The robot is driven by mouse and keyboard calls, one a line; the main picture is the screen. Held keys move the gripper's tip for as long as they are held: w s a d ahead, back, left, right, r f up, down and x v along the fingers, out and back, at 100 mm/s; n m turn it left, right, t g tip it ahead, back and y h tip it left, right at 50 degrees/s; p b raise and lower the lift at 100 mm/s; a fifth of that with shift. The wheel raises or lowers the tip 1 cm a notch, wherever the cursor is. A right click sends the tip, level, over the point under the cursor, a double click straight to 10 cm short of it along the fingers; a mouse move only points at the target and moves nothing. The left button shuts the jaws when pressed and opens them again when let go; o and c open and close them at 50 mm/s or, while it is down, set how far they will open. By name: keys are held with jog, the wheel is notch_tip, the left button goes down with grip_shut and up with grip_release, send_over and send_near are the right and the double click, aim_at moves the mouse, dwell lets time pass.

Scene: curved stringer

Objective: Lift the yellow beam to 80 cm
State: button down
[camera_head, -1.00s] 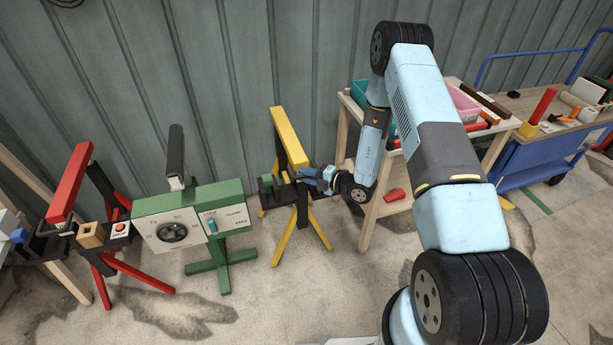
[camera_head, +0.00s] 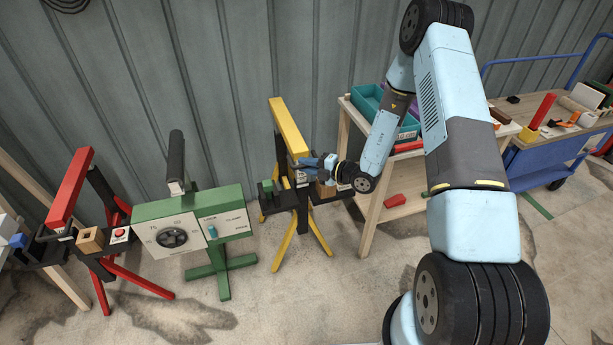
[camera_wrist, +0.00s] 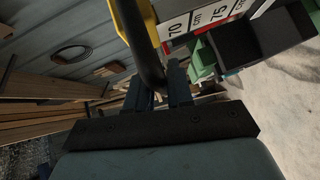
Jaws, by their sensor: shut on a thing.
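The yellow beam (camera_head: 288,127) sits tilted on top of its stand (camera_head: 290,240), which has yellow legs and a dark crosspiece, in the middle of the head view. My gripper (camera_head: 305,163) is at the beam's near lower end. In the wrist view my gripper (camera_wrist: 158,88) is shut on a dark curved handle (camera_wrist: 140,45) next to a yellow part (camera_wrist: 128,20). A white scale (camera_wrist: 200,22) beside it shows 70 cm and 75; I cannot tell the exact height it marks.
A green stand with a dial panel (camera_head: 160,238) and a red beam (camera_head: 70,187) stand to the left. A wooden shelf (camera_head: 362,225) with a teal bin (camera_head: 372,108) is close on the right, beyond it a blue cart (camera_head: 540,165). A corrugated wall is behind.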

jog(key=shift+r, duration=2)
jog(key=c, duration=1.1)
grip_release()
jog(key=v, duration=1.3)
jog(key=shift+s+d, duration=0.25)
jog(key=shift+d, duration=0.1)
